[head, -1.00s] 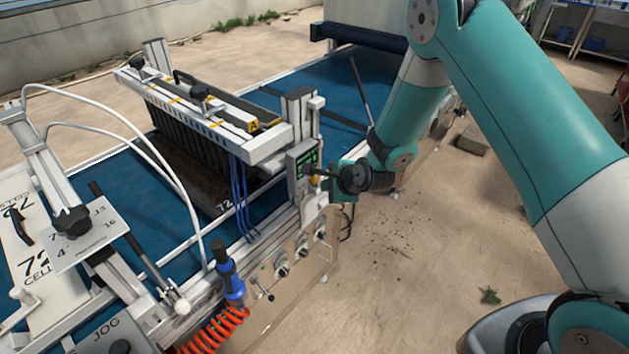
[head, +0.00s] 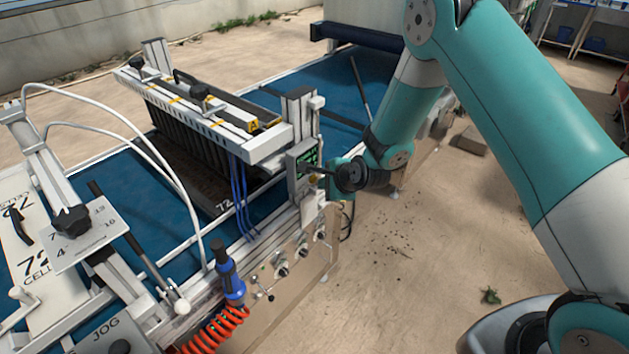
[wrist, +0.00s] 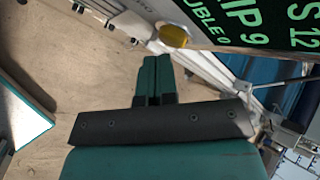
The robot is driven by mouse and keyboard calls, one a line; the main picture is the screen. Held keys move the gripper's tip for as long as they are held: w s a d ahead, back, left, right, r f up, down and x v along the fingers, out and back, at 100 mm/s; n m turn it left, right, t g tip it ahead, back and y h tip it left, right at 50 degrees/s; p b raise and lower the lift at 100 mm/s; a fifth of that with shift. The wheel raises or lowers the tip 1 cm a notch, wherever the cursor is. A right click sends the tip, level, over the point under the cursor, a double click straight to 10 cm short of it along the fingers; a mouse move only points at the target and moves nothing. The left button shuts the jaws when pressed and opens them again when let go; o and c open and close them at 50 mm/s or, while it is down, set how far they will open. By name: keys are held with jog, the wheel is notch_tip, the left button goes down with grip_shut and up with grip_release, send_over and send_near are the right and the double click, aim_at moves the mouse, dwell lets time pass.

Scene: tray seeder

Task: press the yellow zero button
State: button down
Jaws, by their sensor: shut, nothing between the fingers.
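The yellow button (wrist: 173,36) is round and sits at the edge of the control box, beside its screen, in the wrist view. In the head view only a small yellow patch (head: 313,178) of it shows, partly hidden by my gripper. My gripper (wrist: 155,58) is shut and empty, its two teal fingers side by side. In the wrist view the fingertips lie just below the button, with a small gap in the picture; I cannot tell whether they touch. In the head view my gripper (head: 309,170) points left at the control box (head: 296,165).
The dark screen (wrist: 270,22) with green text lies right of the button. Blue hoses (head: 238,195), a post (head: 298,115) and the seeder's head (head: 200,108) stand left of my gripper. Knobs (head: 281,258) line the front panel below. Open floor (head: 410,250) lies to the right.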

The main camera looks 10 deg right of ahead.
jog(key=shift+w+a, duration=0.3)
jog(key=shift+w, duration=0.1)
dwell(0.8)
jog(key=shift+s+d, duration=0.55)
jog(key=shift+s, duration=0.2)
jog(key=s+d, duration=0.1)
jog(key=s, duration=0.1)
jog(key=s+d, duration=0.2)
dwell(0.6)
dwell(0.5)
